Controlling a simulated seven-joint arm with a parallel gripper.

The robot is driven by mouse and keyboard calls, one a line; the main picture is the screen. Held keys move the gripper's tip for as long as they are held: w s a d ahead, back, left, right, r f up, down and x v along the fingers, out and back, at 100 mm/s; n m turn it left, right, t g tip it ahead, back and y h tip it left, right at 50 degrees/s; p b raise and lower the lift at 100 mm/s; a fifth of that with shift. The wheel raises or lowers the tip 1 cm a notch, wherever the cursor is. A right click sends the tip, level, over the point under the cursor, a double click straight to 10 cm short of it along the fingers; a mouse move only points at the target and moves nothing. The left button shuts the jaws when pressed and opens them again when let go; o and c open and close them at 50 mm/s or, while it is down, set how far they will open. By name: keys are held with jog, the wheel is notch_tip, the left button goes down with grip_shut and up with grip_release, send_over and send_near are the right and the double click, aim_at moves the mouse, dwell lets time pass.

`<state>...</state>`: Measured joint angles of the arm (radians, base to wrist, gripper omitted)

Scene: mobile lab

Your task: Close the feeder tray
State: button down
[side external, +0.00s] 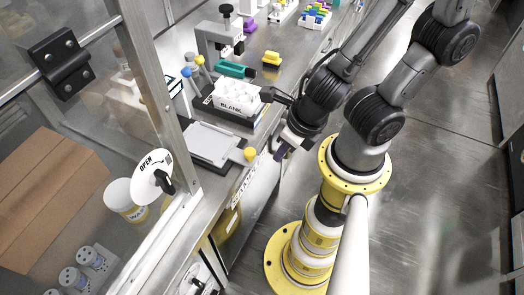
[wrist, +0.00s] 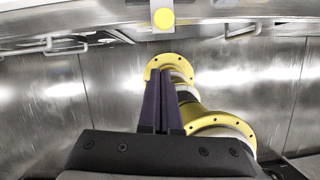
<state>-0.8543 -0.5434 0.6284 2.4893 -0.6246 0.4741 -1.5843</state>
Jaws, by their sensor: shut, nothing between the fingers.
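The feeder tray (side external: 213,143) looks like a flat light-grey plate on the bench. It lies exposed toward the bench's front edge, with a round yellow knob (side external: 249,155) at its near end. The knob also shows at the top middle of the wrist view (wrist: 163,18). My gripper (side external: 281,153) points downward just to the right of the knob, past the bench edge, apart from it. Its dark purple fingers are together and empty in the wrist view (wrist: 161,102).
A white rack labelled BLANK (side external: 236,99) stands on the bench behind the tray. A clear-panelled enclosure's metal frame post (side external: 156,85) rises to the left. Yellow and blue knobbed levers (side external: 199,61) stand behind the tray.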

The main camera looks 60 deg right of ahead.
jog(key=w+f, duration=0.4)
jog(key=w, duration=0.1)
jog(key=shift+d+f, duration=0.15)
jog(key=shift+d, duration=0.25)
jog(key=shift+w, duration=0.1)
dwell(0.3)
send_over(203, 143)
dwell(0.7)
dwell(0.3)
